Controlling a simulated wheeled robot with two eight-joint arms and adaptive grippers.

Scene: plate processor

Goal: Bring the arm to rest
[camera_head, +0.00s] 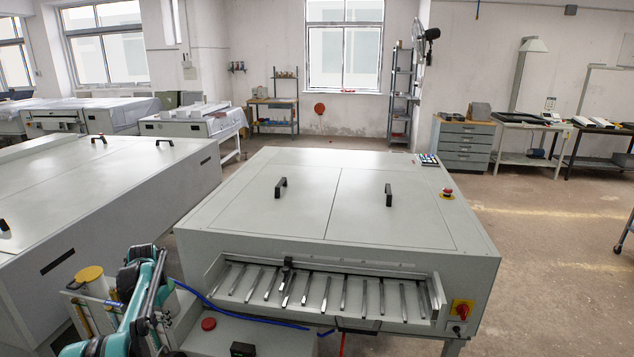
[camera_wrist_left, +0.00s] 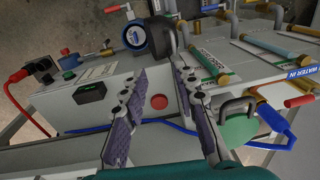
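My left arm (camera_head: 148,295), teal with dark joints, comes in at the lower left of the head view. It is beside the low grey box at the front of the plate processor (camera_head: 318,225). In the left wrist view my left gripper (camera_wrist_left: 160,72) has its two dark fingers spread apart, with nothing between them. A red button (camera_wrist_left: 158,102) on the grey box shows beyond the gap; it also shows in the head view (camera_head: 208,323). In the head view the fingers are hard to make out. My right arm and gripper are in neither view.
A pressure gauge (camera_wrist_left: 135,37), a green round part (camera_wrist_left: 240,131) and several pipes with handles lie around the left gripper. A blue hose (camera_head: 262,319) runs along the processor's front. Another grey machine (camera_head: 100,200) stands at left. Open floor (camera_head: 560,230) lies at right.

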